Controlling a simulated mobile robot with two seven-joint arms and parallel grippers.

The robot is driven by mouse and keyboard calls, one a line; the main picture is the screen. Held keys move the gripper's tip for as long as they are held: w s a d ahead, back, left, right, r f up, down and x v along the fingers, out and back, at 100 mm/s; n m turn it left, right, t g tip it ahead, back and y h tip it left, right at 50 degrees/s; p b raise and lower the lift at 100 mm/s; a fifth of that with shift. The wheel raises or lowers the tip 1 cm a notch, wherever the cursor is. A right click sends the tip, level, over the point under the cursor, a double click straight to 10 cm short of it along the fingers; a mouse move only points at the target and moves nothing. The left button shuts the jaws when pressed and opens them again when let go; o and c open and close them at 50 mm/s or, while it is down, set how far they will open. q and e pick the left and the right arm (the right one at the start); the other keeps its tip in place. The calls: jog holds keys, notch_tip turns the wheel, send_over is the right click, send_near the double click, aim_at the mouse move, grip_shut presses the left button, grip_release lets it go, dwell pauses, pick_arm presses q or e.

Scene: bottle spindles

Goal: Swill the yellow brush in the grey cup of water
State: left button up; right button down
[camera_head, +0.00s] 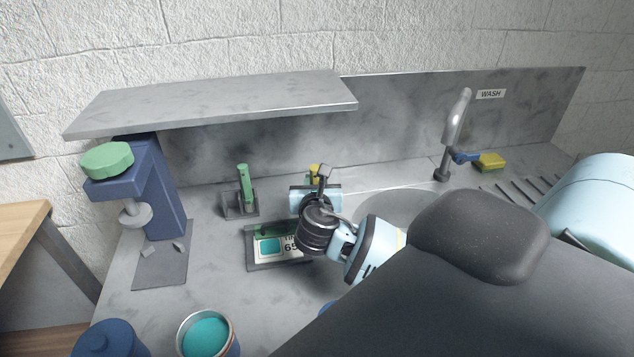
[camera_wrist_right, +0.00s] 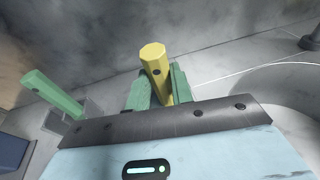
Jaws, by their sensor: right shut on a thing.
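The yellow brush shows as a yellow handle (camera_head: 315,168) just behind my right gripper (camera_head: 312,184) in the head view. In the right wrist view the yellow handle (camera_wrist_right: 154,62) stands between the two green fingers of my right gripper (camera_wrist_right: 155,92), which is shut on it. The brush's lower end is hidden by the gripper, so I cannot tell whether it still touches a stand. I cannot make out the grey cup of water in either view. My left gripper is not in view.
A green-handled tool (camera_head: 244,188) stands in a grey holder (camera_head: 232,207). A framed label plate (camera_head: 252,262) lies under my right wrist. A tin of teal paint (camera_head: 207,333) and a blue pot (camera_head: 108,343) are at the front left. A grey shelf (camera_head: 220,105) overhangs the back.

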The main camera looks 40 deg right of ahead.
notch_tip(320, 180, up, 8)
jog(key=shift+s+a+f, duration=0.25)
jog(key=shift+a, duration=0.05)
dwell(0.7)
dwell(0.5)
jog(key=shift+r, duration=2.5)
